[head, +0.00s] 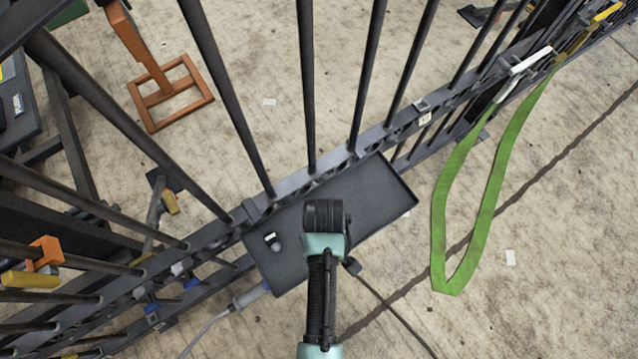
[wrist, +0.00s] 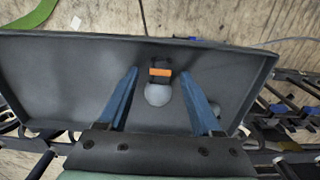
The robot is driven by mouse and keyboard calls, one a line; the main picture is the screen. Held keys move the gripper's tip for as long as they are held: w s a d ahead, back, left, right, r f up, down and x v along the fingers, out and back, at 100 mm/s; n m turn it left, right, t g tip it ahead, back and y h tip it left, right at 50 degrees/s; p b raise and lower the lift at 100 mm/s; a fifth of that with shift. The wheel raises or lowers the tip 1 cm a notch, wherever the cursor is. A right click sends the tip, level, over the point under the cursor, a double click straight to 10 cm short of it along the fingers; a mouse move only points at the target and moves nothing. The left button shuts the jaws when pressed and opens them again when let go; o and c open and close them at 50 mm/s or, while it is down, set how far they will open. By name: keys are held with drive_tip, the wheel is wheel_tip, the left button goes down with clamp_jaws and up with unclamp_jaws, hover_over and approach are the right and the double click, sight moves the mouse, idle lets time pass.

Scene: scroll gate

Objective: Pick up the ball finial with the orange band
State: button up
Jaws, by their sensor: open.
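The ball finial with the orange band (wrist: 158,95) lies in the dark tray (wrist: 75,75), seen in the wrist view. It has a pale grey ball, a dark stem part and an orange band, with the ball toward my palm. My gripper (wrist: 160,72) is open, with one blue finger on each side of the finial and a visible gap to both. How far the fingertips are above the tray is hard to tell. In the head view my gripper (head: 325,215) is over the tray (head: 385,190) and hides the finial and the fingertips.
A small dark piece with a white part (head: 272,240) lies at the tray's left end. The tray is beside a dark barred gate (head: 308,90). A green strap (head: 490,200) hangs to the right. A cable runs by the tray's lower left corner.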

clamp_jaws()
drive_tip(key=shift+r, duration=0.15)
idle(0.4)
